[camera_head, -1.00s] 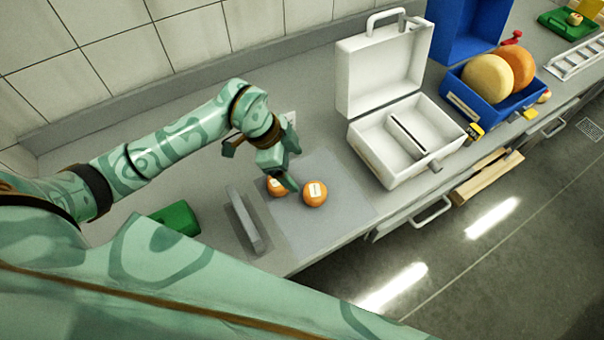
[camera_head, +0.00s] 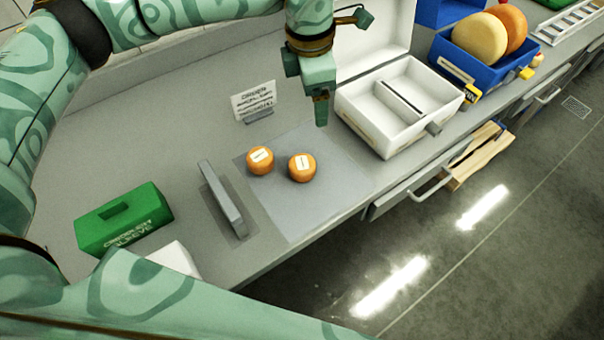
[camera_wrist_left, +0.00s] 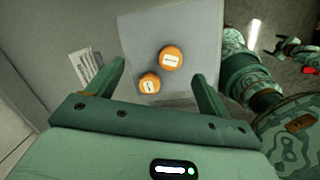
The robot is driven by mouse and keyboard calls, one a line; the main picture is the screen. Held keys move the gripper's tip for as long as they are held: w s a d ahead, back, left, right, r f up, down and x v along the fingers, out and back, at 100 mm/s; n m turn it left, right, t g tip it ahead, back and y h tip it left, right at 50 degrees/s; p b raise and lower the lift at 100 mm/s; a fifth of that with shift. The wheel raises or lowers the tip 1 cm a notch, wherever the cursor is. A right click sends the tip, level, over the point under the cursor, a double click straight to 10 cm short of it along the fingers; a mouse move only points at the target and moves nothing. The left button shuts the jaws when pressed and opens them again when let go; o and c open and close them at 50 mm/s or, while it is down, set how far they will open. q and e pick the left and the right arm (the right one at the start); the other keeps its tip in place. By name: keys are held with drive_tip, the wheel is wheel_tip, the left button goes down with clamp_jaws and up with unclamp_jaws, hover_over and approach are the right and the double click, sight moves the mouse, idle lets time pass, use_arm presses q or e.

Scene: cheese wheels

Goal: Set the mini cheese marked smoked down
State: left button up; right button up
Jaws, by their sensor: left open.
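Two small orange mini cheeses with white labels rest apart on a grey mat (camera_head: 325,200). One is at the left (camera_head: 261,160) and one at the right (camera_head: 302,167). In the left wrist view they are the lower cheese (camera_wrist_left: 149,83) and the upper cheese (camera_wrist_left: 171,59). Their label words are too small to read, so I cannot tell which is marked smoked. My left gripper (camera_head: 320,112) is open and empty, raised above the counter near the white case. Its spread fingers (camera_wrist_left: 158,74) frame the cheeses from above. My right gripper seems to show small at the wrist view's right edge.
An open white case (camera_head: 385,135) stands right of the mat, and a blue crate (camera_head: 485,85) with large cheeses beyond it. A grey upright bar (camera_head: 222,200), a green box (camera_head: 122,222) and a printed card (camera_head: 253,101) stand left of and behind the mat. The counter's front edge is close.

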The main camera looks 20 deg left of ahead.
use_arm(q)
drive_tip(key=s+f+m+g, duration=0.1)
drive_tip(key=m, duration=0.3)
drive_tip(key=m+b, duration=0.2)
drive_tip(key=m, duration=0.7)
hover_over(303, 164)
drive_tip(key=shift+g, duration=0.3)
drive_tip(key=f, duration=1.1)
drive_tip(key=shift+w+f, duration=0.2)
drive_tip(key=shift+w, duration=0.2)
drive_tip(key=f, duration=0.5)
drive_tip(key=shift+s+f+b, duration=0.25)
drive_tip(key=shift+s+b, duration=0.1)
drive_tip(key=shift+s, duration=0.05)
drive_tip(key=shift+r, duration=0.1)
drive_tip(key=c, duration=1.2)
